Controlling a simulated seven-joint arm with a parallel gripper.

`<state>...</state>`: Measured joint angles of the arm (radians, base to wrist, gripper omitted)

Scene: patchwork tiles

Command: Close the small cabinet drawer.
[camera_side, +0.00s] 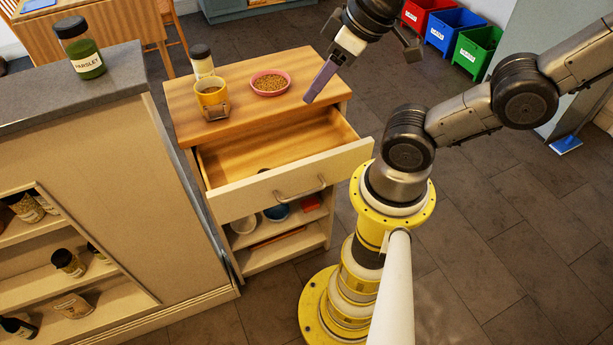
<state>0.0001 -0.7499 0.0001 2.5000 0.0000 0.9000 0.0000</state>
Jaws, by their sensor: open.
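The small cabinet (283,258) has a wooden top, and its drawer (347,167) is pulled well out toward the front. The drawer has a cream front with a metal bar handle (300,189). Its inside is mostly bare wood, with a small dark item (264,170) partly hidden behind the front panel. My gripper (366,66) hangs above the right back part of the cabinet, apart from the drawer and its handle. The gripper is open, with one purple-grey finger pointing down and the other off to the right. Nothing shows between the fingers.
On the cabinet top stand a yellow mug (211,97), a jar (201,60) and a pink bowl of brown bits (271,83). A counter (120,90) with a parsley jar (80,50) stands close on the left. Open shelves lie below the drawer.

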